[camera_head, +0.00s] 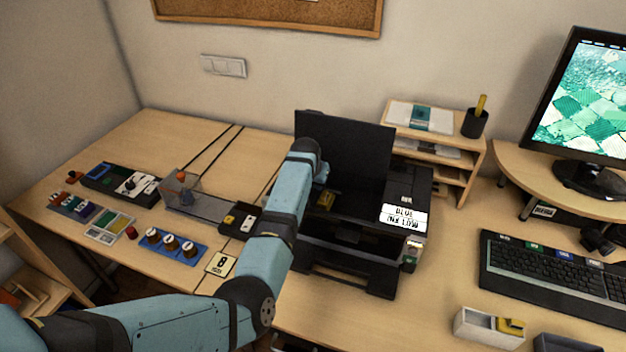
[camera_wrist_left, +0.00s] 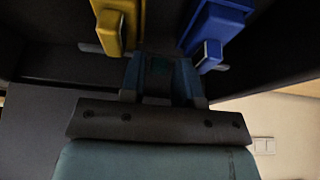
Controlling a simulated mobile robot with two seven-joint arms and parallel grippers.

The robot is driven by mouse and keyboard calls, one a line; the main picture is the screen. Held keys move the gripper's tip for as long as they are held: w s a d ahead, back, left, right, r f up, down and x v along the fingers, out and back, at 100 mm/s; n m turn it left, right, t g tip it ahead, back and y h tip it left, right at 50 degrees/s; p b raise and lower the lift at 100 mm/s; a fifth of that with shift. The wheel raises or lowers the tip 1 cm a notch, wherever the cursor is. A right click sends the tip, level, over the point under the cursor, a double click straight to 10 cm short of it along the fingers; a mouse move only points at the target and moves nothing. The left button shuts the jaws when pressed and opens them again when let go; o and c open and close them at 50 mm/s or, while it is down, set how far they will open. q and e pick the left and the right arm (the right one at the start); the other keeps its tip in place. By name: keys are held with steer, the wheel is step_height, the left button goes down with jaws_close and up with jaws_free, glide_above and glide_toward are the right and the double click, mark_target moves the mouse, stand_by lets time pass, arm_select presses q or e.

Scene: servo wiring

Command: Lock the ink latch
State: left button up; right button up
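The black printer (camera_head: 348,238) stands on the desk with its lid (camera_head: 345,150) raised. My left gripper (camera_head: 322,172) is at the printer's opening below the lid, partly hidden by my own wrist. In the left wrist view its two fingers (camera_wrist_left: 161,78) stand apart, with a dim gap between them. A yellow part (camera_wrist_left: 117,22) lies beyond the fingers to the left and a blue part (camera_wrist_left: 216,28) to the right. A yellow part also shows inside the printer in the head view (camera_head: 327,198). I cannot tell which part is the ink latch. My right gripper is not in view.
A label (camera_head: 404,218) lies on the printer's right side. A wooden shelf (camera_head: 465,160) stands behind it to the right. A keyboard (camera_head: 555,275) and monitor (camera_head: 590,110) are further right. Trays and small parts, including a blue holder (camera_head: 170,247), cover the left desk.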

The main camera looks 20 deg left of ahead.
arm_select(q)
steer(key=shift+r, duration=0.3)
steer(key=v, duration=1.3)
steer(key=shift+s+p, duration=0.2)
steer(key=shift+p, duration=0.1)
